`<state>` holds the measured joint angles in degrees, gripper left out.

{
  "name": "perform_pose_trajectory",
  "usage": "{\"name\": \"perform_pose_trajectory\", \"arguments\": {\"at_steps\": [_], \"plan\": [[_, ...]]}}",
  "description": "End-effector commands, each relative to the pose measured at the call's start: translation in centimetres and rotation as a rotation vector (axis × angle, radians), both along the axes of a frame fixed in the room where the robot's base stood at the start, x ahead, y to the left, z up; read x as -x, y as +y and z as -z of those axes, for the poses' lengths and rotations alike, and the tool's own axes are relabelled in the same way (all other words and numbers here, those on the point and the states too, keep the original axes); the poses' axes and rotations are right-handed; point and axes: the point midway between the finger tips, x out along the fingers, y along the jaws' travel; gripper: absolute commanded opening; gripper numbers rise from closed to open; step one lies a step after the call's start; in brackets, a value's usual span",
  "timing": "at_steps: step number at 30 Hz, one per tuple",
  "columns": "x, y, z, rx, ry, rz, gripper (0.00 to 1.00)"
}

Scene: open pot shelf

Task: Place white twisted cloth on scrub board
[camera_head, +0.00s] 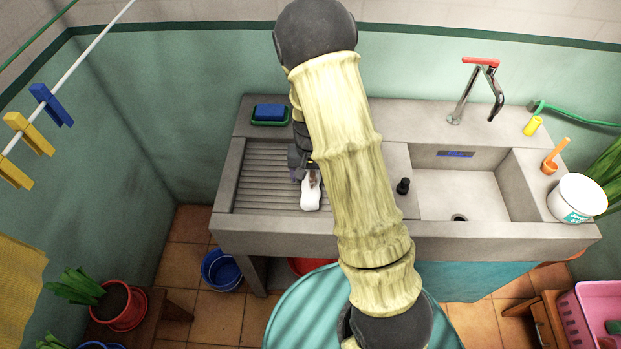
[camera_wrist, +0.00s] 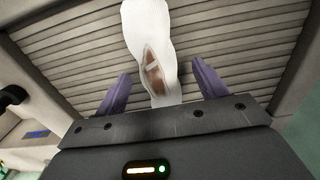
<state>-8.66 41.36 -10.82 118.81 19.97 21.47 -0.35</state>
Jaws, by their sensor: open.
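The white twisted cloth (camera_head: 311,194) lies on the ridged grey scrub board (camera_head: 262,178) at the left of the stone sink unit. It also shows in the wrist view (camera_wrist: 148,40), where a brown patch appears on its side. My gripper (camera_head: 306,176) is over the board at the cloth's far end. In the wrist view its two purple fingers (camera_wrist: 160,90) stand apart, one on each side of the cloth, with visible gaps. My arm hides the right part of the board in the head view.
A blue sponge in a green dish (camera_head: 270,113) sits behind the board. A black stopper (camera_head: 403,186) stands between board and basin (camera_head: 460,195). The red-handled tap (camera_head: 480,85) and white tub (camera_head: 578,199) are to the right. The board's left side is clear.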

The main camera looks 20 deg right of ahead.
Motion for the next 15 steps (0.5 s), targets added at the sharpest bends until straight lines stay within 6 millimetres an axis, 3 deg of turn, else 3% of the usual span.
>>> {"name": "perform_pose_trajectory", "arguments": {"at_steps": [9,15], "plan": [[-0.1,0.0,-6.4,-0.001,-0.004,-0.001,0.71],[-0.1,0.0,-9.3,0.000,-0.002,0.001,0.71]]}}
